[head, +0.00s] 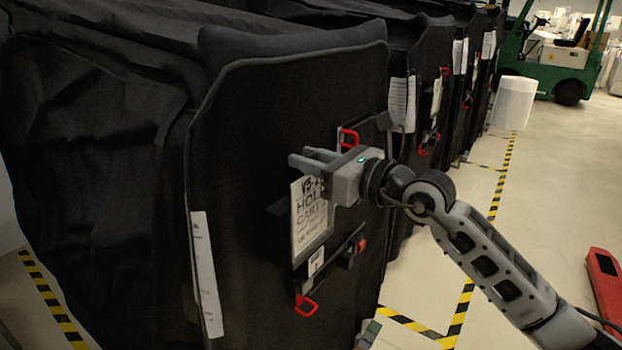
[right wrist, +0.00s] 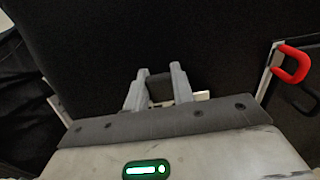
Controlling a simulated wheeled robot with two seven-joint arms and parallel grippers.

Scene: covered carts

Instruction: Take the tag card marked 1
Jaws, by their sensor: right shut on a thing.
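My right gripper (head: 305,160) is at the front of the nearest covered cart (head: 245,200), its fingers pointing left. In the head view a white tag card (head: 310,225) with large dark print hangs on this cart, just below the gripper; its top is partly hidden by the gripper body. The print reads in part "HOLD" and "CARTS", with a partly covered line above. In the right wrist view the fingers (right wrist: 160,75) are closed with a dark piece between them, and pale card edges (right wrist: 203,95) show beside them. My left gripper is not seen.
Red handles (head: 348,138) sit above and below the card (head: 305,306); the upper one also shows in the right wrist view (right wrist: 291,64). A white strip label (head: 206,275) is at left. More covered carts recede behind. Open floor lies right, with a red object (head: 604,285).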

